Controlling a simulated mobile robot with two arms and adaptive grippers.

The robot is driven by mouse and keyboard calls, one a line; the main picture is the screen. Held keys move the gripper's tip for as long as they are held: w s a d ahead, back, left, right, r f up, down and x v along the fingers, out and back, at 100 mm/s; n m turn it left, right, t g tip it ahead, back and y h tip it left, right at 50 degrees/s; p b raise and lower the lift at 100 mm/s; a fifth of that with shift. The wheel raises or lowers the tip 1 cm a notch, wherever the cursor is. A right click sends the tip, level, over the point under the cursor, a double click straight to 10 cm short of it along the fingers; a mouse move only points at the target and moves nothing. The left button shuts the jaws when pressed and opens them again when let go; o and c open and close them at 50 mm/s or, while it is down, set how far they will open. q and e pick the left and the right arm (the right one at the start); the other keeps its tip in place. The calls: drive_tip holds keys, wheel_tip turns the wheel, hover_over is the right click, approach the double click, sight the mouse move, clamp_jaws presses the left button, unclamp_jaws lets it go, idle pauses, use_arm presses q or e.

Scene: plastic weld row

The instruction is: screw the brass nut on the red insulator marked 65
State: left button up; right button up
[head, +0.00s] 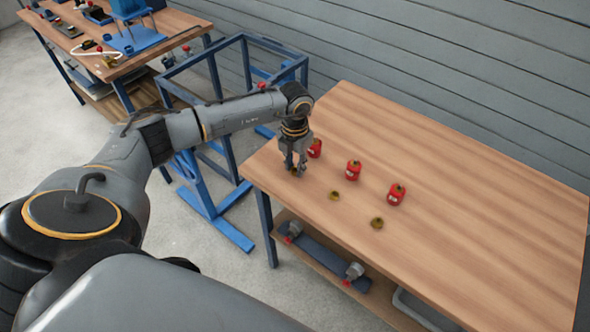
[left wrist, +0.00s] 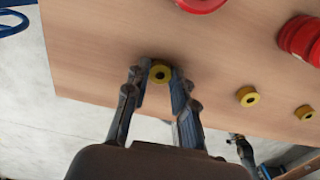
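Three red insulators stand upright in a row on the wooden table: a left one (head: 315,148) partly hidden by my left gripper, a middle one (head: 353,171) and a right one (head: 396,195). Their white marks are too small to read. Three brass nuts lie in front: one (head: 296,172) at my left gripper, a middle one (head: 335,196) and a right one (head: 377,223). My left gripper (head: 296,168) points down at the left nut. In the left wrist view its fingers stand apart on either side of this nut (left wrist: 160,74). My right gripper is out of view.
The wooden table (head: 470,205) is clear on its right and far side. A second cluttered workbench (head: 165,35) is at the far left.

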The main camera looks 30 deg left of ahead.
use_arm(q)
drive_tip(key=shift+c, duration=0.4)
drive_tip(key=shift+r+b, duration=0.4)
drive_tip(key=shift+r, duration=0.25)
drive_tip(key=s+a+r+b, duration=0.3)
drive_tip(key=s+r+b, duration=0.1)
drive_tip(key=s+r, duration=0.7)
drive_tip(key=s, duration=0.2)
drive_tip(key=shift+s+a+r, duration=0.2)
drive_tip(key=shift+s+r, duration=0.15)
